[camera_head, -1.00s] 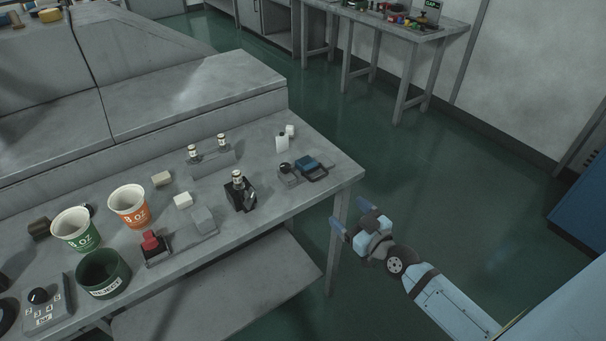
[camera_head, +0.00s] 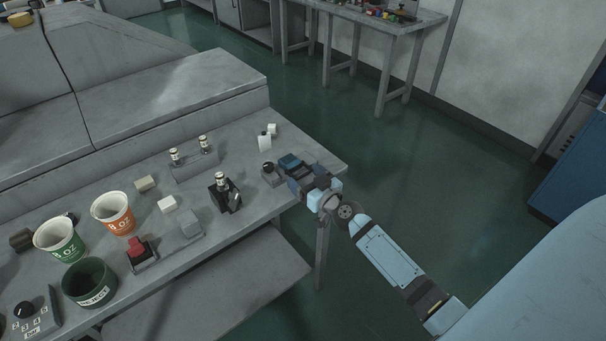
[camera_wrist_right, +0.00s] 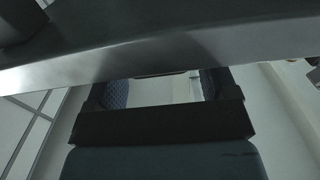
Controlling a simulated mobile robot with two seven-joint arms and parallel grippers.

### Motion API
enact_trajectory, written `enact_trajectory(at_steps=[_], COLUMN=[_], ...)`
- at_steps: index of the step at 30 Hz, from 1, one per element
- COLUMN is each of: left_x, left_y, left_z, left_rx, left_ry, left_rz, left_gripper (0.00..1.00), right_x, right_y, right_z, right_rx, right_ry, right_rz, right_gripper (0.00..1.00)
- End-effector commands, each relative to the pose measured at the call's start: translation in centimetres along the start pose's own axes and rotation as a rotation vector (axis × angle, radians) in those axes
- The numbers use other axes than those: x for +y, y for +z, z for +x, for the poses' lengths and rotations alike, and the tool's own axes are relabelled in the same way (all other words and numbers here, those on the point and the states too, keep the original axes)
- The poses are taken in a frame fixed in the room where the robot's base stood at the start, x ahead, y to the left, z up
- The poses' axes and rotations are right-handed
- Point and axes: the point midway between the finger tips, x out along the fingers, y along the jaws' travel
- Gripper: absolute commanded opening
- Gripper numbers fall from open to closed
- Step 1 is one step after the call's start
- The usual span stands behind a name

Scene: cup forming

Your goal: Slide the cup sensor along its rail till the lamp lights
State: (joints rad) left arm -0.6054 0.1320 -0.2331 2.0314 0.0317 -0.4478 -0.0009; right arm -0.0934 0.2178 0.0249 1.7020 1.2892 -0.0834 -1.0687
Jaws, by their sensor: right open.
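I cannot tell for sure which piece is the cup sensor. A low grey rail-like base (camera_head: 165,250) near the table's front carries a black block with a red top (camera_head: 137,247) at its left end and a grey block (camera_head: 190,223) at its right. At the table's right corner, a small black knob (camera_head: 267,168) stands beside a blue-topped piece (camera_head: 289,160). My right gripper (camera_head: 305,180) is open at that corner, partly covering this piece; contact is unclear. In the right wrist view its fingers (camera_wrist_right: 165,90) show apart, partly hidden by a grey edge. No lit lamp is discernible. My left gripper is out of view.
An orange cup (camera_head: 113,214), a green cup (camera_head: 60,241) and a dark green container (camera_head: 89,283) stand at the left. A black holder with a vial (camera_head: 224,192) stands mid-table. A grey rack (camera_head: 194,163) and white piece (camera_head: 265,143) sit behind. Floor right of the table is clear.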

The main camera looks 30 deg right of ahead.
Motion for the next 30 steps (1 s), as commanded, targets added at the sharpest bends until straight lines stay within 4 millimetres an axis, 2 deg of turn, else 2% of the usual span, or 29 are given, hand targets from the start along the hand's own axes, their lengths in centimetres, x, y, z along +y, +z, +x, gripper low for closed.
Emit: enact_trajectory(at_steps=[4, 13, 20, 30], left_x=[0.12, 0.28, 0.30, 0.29], left_y=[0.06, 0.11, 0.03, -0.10], left_z=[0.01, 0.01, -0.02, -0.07], left_rx=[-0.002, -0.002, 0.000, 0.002], left_ry=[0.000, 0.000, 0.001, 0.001], left_rz=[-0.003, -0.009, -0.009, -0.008], left_gripper=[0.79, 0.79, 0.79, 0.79], right_x=[-0.06, -0.06, -0.05, -0.35], right_y=[-0.01, 0.02, 0.02, 0.00], right_z=[1.02, 1.19, 1.17, 1.16], right_rx=[0.000, -0.001, 0.000, 0.000], right_ry=[-0.001, -0.001, -0.001, -0.002], right_rz=[0.002, 0.001, 0.000, -0.001], right_gripper=[0.79, 0.79, 0.26, 0.25])
